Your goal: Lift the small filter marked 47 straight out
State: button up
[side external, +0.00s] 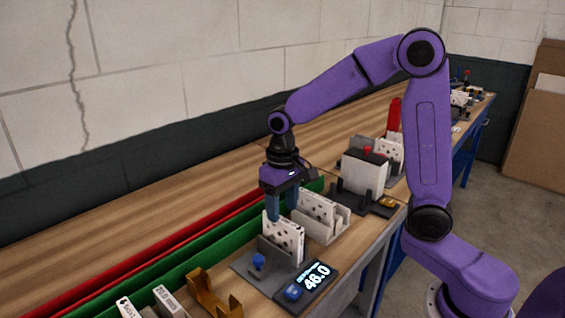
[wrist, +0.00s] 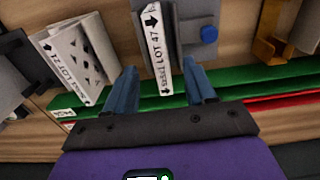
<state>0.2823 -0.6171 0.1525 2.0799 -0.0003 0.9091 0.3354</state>
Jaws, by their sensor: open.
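The white filter marked LOT 47 (wrist: 155,50) stands between my two fingers in the wrist view, its marked edge toward the camera. In the side external view the white perforated filter (side external: 284,240) stands upright in a grey holder (side external: 255,265). My gripper (side external: 283,212) is over its top, fingers pointing down; it also shows in the wrist view (wrist: 160,88). The fingers are open, with gaps visible at both sides of the filter. The filter's lower part is hidden by the holder.
A filter marked LOT 21 (wrist: 75,60) stands close beside, in another grey holder (side external: 328,228). A blue knob (wrist: 209,34) is on the other side. A display reading 48.0 (side external: 317,275) is in front. Green (side external: 180,262) and red (side external: 130,262) rails run behind.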

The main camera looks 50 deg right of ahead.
notch_tip(320, 180, up, 13)
jog(key=s+f+n, duration=0.5)
jog(key=s+n, duration=0.1)
jog(key=s, duration=0.6)
jog(key=s+f+n, duration=0.6)
jog(key=s, duration=0.6)
jog(key=shift+d+f, duration=0.2)
jog(key=shift+f, duration=0.1)
jog(key=shift+s+d+f+n, duration=0.2)
jog(key=shift+s+f+n, duration=0.1)
jog(key=shift+s, duration=0.1)
jog(key=shift+c, duration=0.4)
jog(key=shift+r, duration=0.1)
